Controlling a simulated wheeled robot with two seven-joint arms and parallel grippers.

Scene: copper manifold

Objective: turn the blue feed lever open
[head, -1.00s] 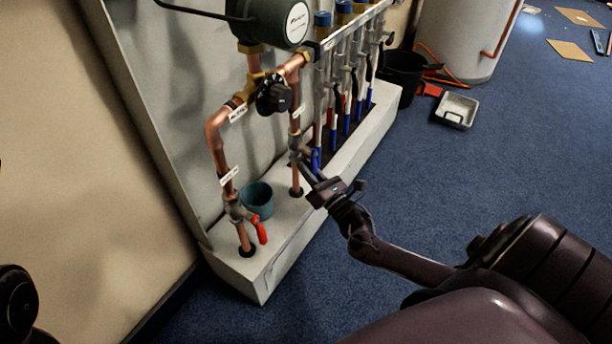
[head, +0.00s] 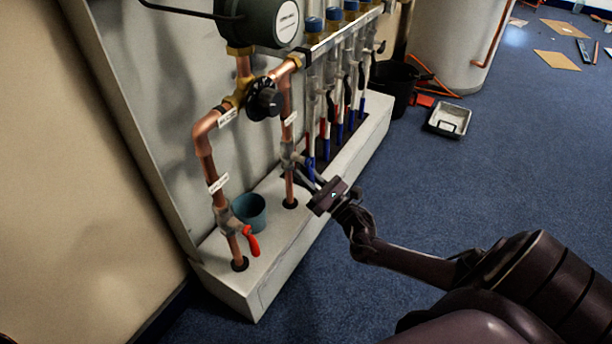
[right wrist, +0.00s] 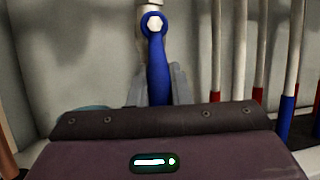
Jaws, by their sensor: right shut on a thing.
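The blue feed lever (right wrist: 157,70) shows in the right wrist view, its blue handle running down from a pale hex nut (right wrist: 153,24). Its lower end is hidden behind my gripper body. My right gripper (right wrist: 161,88) is shut on the handle, one grey finger on each side. In the head view, my right gripper (head: 305,178) reaches the valve (head: 288,157) on the right copper pipe; the lever itself is mostly hidden there by the fingers. My left gripper is not in view.
A red-handled valve (head: 251,242) sits on the left copper pipe, by a teal cup (head: 249,211) on the white plinth (head: 262,277). Several red and blue pipes (head: 325,140) stand just behind my gripper. Blue carpet (head: 480,180) to the right is mostly open.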

